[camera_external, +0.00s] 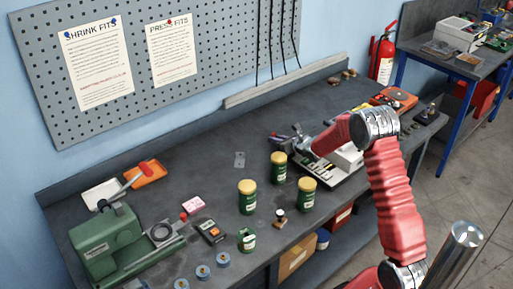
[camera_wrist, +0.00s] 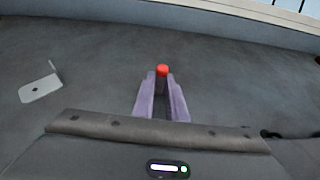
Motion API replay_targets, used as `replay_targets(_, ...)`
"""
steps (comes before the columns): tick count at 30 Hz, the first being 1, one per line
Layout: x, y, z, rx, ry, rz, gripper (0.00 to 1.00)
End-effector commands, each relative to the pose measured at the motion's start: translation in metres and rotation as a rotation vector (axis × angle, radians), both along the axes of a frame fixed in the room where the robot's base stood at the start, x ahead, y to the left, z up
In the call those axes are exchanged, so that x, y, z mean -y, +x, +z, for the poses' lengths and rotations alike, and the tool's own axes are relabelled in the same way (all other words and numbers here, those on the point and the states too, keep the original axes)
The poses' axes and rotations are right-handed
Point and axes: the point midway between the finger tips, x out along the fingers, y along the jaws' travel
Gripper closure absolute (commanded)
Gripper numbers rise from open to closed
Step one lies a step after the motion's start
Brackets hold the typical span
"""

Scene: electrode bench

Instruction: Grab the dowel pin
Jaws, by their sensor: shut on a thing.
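My gripper (camera_wrist: 162,84) has two purple fingers, close together, shut on a small piece with a bright red round end. I take it to be the dowel pin (camera_wrist: 162,70); its red end shows at the fingertips and the rest is hidden between the fingers. In the external view my gripper (camera_external: 276,139) is above the dark bench (camera_external: 215,150), right of a small grey plate. I cannot make out the pin there.
The flat grey plate (camera_wrist: 41,88) lies at the left; it also shows in the external view (camera_external: 239,159). Green jars with yellow lids (camera_external: 247,197) stand nearer the front. A green machine (camera_external: 108,240) is at front left. A white tray (camera_external: 345,160) lies beneath my arm.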

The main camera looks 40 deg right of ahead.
Motion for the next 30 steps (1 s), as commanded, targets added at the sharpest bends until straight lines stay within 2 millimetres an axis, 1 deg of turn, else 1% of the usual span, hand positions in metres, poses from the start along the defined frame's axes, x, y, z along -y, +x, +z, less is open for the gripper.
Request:
replay_targets(12,0.0,0.0,0.001,0.0,0.0,0.0,1.0)
replay_targets(17,0.0,0.0,0.008,0.002,-0.001,0.001,1.0)
replay_targets(22,0.0,0.0,0.03,0.004,-0.001,0.0,1.0)
replay_targets(30,0.0,0.0,0.078,0.004,-0.003,0.0,1.0)
